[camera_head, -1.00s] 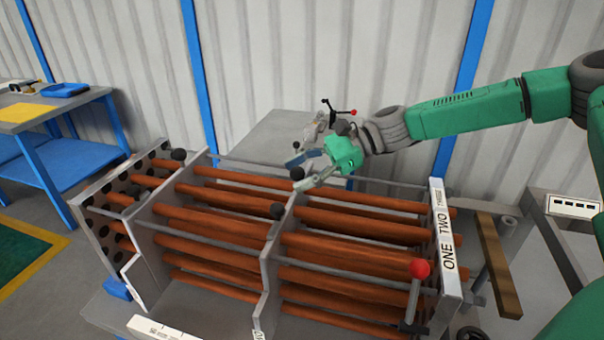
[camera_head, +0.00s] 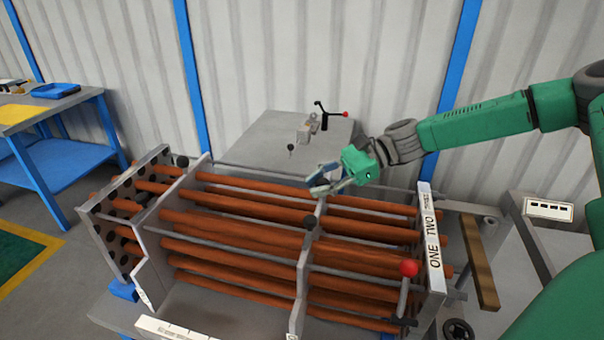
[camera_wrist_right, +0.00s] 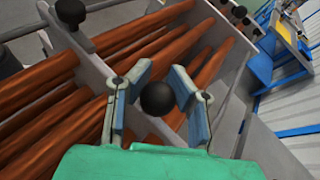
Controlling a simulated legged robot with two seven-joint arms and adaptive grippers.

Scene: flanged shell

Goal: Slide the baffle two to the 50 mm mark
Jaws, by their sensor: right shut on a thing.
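The middle baffle (camera_head: 301,270) is a grey upright plate that the copper-coloured tubes pass through. I cannot read which baffle number it bears. A black knob (camera_head: 310,222) shows on its top edge. My right gripper (camera_head: 324,180) is at the far end of this plate. In the right wrist view its blue-grey fingers (camera_wrist_right: 160,95) are on either side of a black ball knob (camera_wrist_right: 157,98), shut on it. A pale strip (camera_head: 165,328) lies along the front edge; no 50 mm mark is legible. My left gripper is out of view.
Another baffle (camera_head: 152,250) and a perforated plate (camera_head: 110,225) are at left. A grey table (camera_head: 262,135) with a clamp stands behind.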

